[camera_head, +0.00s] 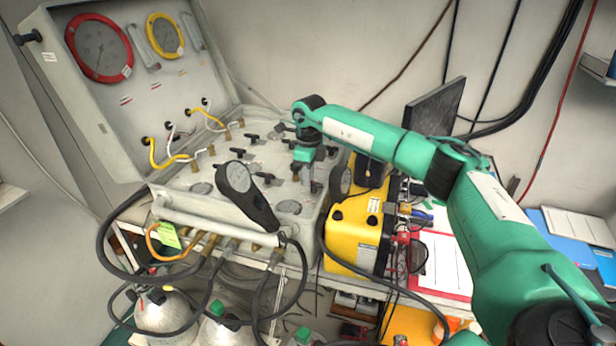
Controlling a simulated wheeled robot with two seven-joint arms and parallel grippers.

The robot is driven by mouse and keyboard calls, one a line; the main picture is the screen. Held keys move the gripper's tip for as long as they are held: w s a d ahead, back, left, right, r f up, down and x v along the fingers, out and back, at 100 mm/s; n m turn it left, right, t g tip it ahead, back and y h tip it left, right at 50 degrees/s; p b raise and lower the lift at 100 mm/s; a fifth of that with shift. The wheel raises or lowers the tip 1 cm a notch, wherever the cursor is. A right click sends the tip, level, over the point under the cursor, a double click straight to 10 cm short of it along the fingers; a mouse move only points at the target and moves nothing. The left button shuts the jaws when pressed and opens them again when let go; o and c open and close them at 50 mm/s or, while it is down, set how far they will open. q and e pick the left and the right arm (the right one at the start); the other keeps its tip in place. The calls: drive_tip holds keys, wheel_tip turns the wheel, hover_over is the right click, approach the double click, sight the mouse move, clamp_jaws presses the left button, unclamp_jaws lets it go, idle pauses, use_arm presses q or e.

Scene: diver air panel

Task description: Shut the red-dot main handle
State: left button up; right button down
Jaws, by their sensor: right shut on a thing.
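The diver air panel (185,192) is a pale grey open case with several small black valve handles on its sloping face. My right gripper (311,180) points down at the panel's right side. It is shut on a handle there, which its fingers mostly hide. I cannot make out a red dot on this handle or on any other. Other black handles, such as one at the panel's middle (237,153), stand to the left of my gripper. My left gripper does not show.
Red (99,48) and yellow (165,35) gauges sit in the raised lid. A yellow case (355,235) and a dark monitor (434,108) are to the right. Hoses and cylinders (165,312) crowd the area below.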

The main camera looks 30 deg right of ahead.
idle(0.3)
drive_tip(key=c, duration=1.5)
unclamp_jaws()
drive_tip(key=shift+o, duration=0.2)
wheel_tip(320, 180, up, 14)
drive_tip(key=b, duration=0.3)
drive_tip(key=shift+w+d, duration=0.2)
drive_tip(key=shift+d, duration=0.1)
drive_tip(key=shift+f, duration=0.1)
